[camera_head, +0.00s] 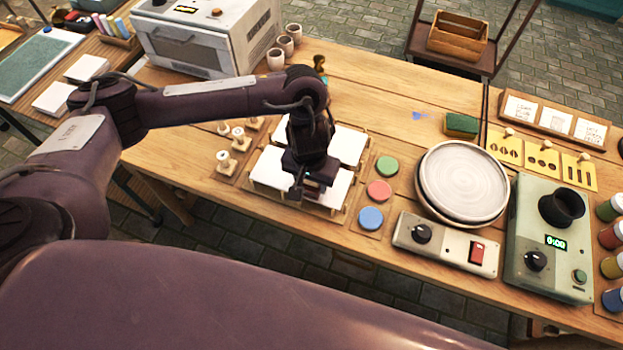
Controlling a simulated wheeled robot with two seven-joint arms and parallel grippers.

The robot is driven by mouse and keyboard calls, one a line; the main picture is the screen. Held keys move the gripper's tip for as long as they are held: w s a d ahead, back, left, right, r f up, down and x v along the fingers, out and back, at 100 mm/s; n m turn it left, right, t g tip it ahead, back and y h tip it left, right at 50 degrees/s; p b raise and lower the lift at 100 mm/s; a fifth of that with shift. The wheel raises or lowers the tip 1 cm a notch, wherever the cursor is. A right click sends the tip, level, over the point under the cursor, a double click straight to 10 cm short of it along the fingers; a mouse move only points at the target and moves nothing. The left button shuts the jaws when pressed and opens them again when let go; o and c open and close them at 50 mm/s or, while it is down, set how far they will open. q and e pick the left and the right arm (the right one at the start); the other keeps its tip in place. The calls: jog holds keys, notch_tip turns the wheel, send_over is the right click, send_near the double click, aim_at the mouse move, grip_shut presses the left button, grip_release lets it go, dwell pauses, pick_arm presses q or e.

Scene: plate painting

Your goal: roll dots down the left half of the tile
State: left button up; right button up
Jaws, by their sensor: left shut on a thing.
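My left gripper (312,187) hangs pointing down over the white tiles at the middle of the table. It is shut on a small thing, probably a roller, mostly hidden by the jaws. White tiles lie on a wooden rack: one at front left (272,168), one at front right (336,190) and one at back right (352,146). The gripper and wrist cover part of them, and I cannot tell whether the held thing touches a tile. Small rollers (238,137) stand on a wooden holder left of the rack. My right gripper is out of view.
Green, red and blue round pads (378,191) lie right of the rack. Beyond them are a round wheel plate (463,183), a control box (445,243) and a green device (550,240). A kiln-like oven (205,40) and cups (285,45) stand behind.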

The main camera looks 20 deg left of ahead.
pick_arm(q)
jog(key=shift+f, duration=0.4)
